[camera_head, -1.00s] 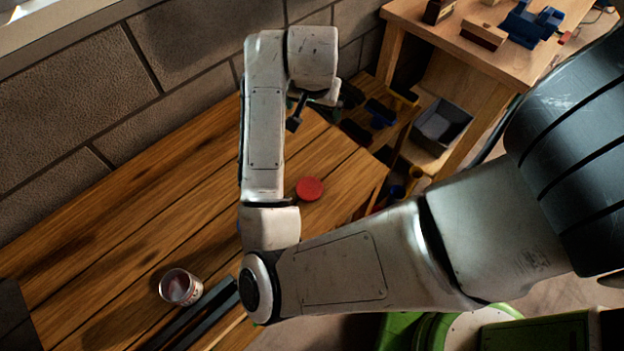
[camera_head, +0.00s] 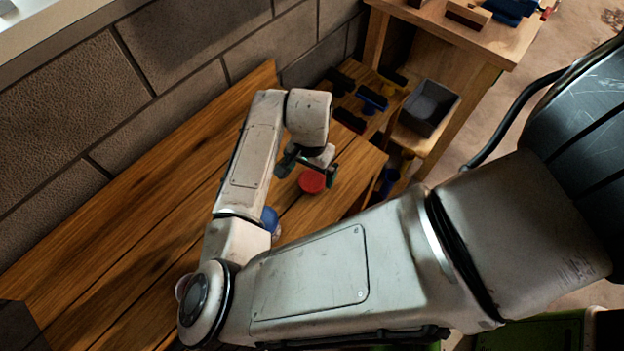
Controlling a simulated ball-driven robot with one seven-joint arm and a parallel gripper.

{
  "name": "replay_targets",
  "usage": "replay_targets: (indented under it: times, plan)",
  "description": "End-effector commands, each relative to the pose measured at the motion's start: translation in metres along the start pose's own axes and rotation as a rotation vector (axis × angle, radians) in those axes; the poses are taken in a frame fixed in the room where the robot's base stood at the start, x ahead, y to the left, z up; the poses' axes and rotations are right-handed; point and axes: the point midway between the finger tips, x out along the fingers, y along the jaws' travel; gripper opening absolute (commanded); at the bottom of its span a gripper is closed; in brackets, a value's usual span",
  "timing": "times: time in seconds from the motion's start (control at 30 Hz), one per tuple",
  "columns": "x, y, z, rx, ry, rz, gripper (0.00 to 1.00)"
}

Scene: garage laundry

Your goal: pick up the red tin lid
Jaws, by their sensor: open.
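The red tin lid (camera_head: 313,182) is a small round red disc lying on the wooden table (camera_head: 130,190), near its right end. My gripper (camera_head: 306,172) is open just above the lid, with one dark finger to the left and one to the right. The fingers cover the lid's upper edge. I cannot tell whether the fingertips touch the lid or the table.
A blue round thing (camera_head: 269,220) stands partly hidden behind my arm. A tin at the lower left is mostly hidden by my elbow. A block wall (camera_head: 180,70) runs behind the table. A wooden bench (camera_head: 450,30) and a grey bin (camera_head: 430,107) stand at the upper right.

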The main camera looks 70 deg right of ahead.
Motion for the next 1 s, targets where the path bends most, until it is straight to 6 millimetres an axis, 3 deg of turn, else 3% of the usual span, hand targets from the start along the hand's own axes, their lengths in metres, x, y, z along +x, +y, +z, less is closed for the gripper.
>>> replay_targets:
  times: [0.3,0.63,1.0]
  plan:
    - [0.041,0.001,0.000,0.000,0.000,0.002,1.00]
    - [0.047,0.000,0.000,0.000,0.000,-0.001,0.99]
    - [0.047,0.000,0.000,0.000,0.000,-0.001,0.64]
